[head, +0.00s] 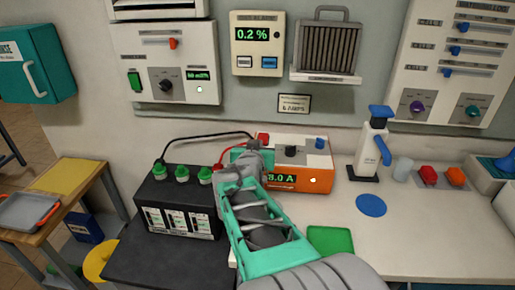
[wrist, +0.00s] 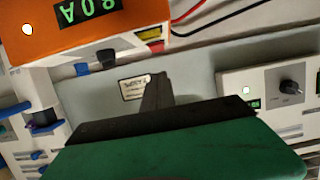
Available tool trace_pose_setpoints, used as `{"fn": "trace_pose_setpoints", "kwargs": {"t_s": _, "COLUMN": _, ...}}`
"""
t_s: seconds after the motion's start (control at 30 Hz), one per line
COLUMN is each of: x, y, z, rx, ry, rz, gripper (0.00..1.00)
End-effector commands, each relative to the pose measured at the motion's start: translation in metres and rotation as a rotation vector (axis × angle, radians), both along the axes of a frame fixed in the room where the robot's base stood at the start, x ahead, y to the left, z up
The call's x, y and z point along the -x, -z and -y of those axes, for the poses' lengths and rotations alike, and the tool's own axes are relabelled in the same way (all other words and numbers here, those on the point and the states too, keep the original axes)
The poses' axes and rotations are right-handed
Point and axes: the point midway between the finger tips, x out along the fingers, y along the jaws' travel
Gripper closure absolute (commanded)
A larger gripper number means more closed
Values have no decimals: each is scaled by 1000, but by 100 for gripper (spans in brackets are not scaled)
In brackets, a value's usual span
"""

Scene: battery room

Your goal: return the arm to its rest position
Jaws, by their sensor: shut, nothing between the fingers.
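My arm reaches up from the bottom of the head view, with teal and grey links, over the bench. My gripper (head: 252,147) is at its far end, just left of the orange charger (head: 318,178), whose display reads 8.0 A; the arm covers part of the charger's front. In the wrist view the picture is upside down; my gripper's dark fingers (wrist: 157,88) stand together above its green body, with nothing held. The charger (wrist: 85,25) shows there at the upper left. I cannot tell the exact gap between gripper and charger.
A black battery (head: 180,205) with green caps stands left of my arm. Red and black cables run behind it to the charger. A white bottle with a blue top (head: 372,150), a blue disc (head: 371,205) and a green mat (head: 330,240) are to the right. Wall panels stand behind.

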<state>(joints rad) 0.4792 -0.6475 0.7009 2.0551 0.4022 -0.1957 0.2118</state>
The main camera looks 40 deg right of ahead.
Motion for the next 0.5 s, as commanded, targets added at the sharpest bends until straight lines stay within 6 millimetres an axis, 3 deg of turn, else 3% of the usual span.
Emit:
{"fn": "trace_pose_setpoints", "kwargs": {"t_s": 0.4, "x": 0, "y": 1, "z": -2, "rx": -4, "ry": -3, "rz": -3, "gripper": 100}}
{"fn": "trace_pose_setpoints", "kwargs": {"t_s": 0.5, "x": -8, "y": 7, "z": -23, "rx": -49, "ry": -48, "rz": -42, "gripper": 100}}
